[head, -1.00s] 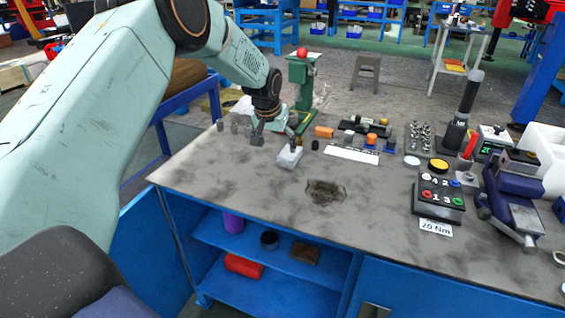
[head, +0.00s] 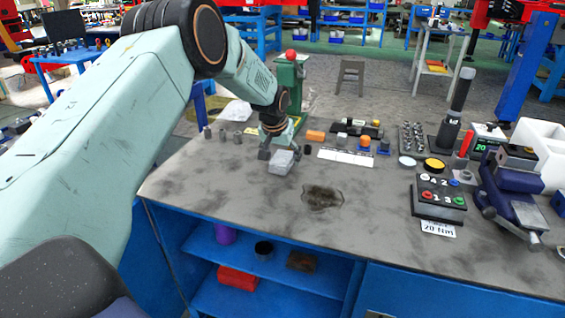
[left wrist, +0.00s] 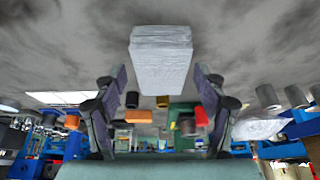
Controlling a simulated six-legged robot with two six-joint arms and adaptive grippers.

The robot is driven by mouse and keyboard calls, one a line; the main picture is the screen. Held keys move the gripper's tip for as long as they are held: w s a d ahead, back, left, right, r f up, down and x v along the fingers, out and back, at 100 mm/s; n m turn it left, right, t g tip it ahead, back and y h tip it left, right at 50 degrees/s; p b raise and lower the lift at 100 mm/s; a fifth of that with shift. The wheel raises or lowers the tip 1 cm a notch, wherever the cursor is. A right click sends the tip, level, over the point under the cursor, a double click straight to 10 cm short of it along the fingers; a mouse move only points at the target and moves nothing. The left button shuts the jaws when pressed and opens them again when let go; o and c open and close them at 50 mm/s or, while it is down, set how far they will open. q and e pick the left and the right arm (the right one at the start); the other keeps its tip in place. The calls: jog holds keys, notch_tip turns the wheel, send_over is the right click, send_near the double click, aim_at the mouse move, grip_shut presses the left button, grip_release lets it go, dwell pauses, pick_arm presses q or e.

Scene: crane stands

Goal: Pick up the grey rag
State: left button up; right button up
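The grey rag (head: 281,163) is a light grey folded block on the worktable, near its front left part. In the left wrist view the rag (left wrist: 160,58) lies ahead, between the two finger lines. My left gripper (head: 281,154) is open, with one finger on each side of the rag. In the left wrist view the gripper (left wrist: 158,77) shows gaps between both fingers and the rag, so it holds nothing. My right gripper is not in view.
The worktable (head: 230,180) has a dark stain (head: 322,197) right of the rag. Small metal cylinders (head: 222,135), an orange block (head: 315,135) and a green stand (head: 288,85) are behind it. A button box (head: 438,198) and a vise (head: 512,190) stand at right.

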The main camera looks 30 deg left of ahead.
aim_at(282, 159)
pick_arm(q)
jog(key=shift+a+f, duration=0.1)
jog(key=shift+c, duration=1.4)
jog(key=c, duration=0.4)
jog(key=shift+c, duration=1.4)
notch_tip(282, 159, up, 10)
jog(key=p, duration=0.3)
jog(key=o, duration=0.5)
jog(key=c, duration=0.4)
